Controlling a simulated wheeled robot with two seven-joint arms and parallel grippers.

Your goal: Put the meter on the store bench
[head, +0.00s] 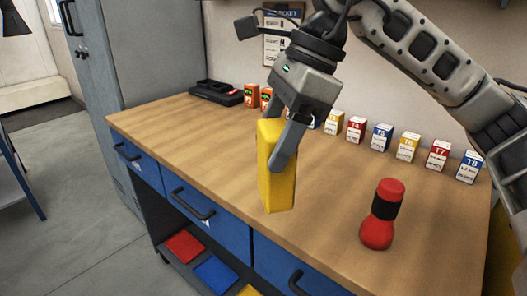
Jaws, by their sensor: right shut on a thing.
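A yellow block-shaped thing, which I take to be the meter (272,180), is upright in my right gripper (280,150). The gripper comes down from above and is shut on its upper part. No dial or display shows on the sides facing me. The meter is over the middle of the wooden bench top (330,240); I cannot tell if its bottom touches the wood. I cannot tell from this view whether this is the store bench. My left gripper is not in view.
A red and black bottle-shaped thing (383,214) stands to the right on the bench. Several labelled small boxes (407,146) line the back edge. Orange items (252,95) and a black tray (216,92) are at the back left. The front-left top is clear.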

